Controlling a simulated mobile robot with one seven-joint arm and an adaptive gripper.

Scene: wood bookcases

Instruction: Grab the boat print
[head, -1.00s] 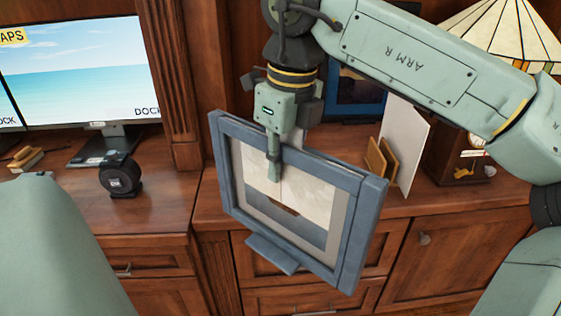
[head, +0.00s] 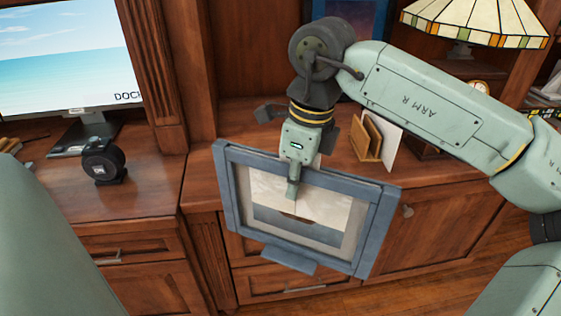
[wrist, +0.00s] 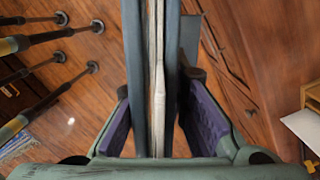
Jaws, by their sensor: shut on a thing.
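The boat print (head: 270,222) is a picture in a wide blue-grey frame, with a pale sky and a small dark boat shape partly behind my finger. My gripper (head: 293,190) is shut on its top edge, one finger in front of the picture. The print hangs tilted in front of the cabinet drawers, clear of the counter top as far as I can tell. In the wrist view the print (wrist: 158,80) runs edge-on between the two purple finger pads of my gripper (wrist: 158,130).
A wooden counter (head: 150,200) runs behind the print. A monitor (head: 75,60) and a black round tape dispenser (head: 103,162) stand at left. A wooden letter holder (head: 366,143) with a white card is right of my gripper. A stained-glass lamp (head: 475,22) stands at back right.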

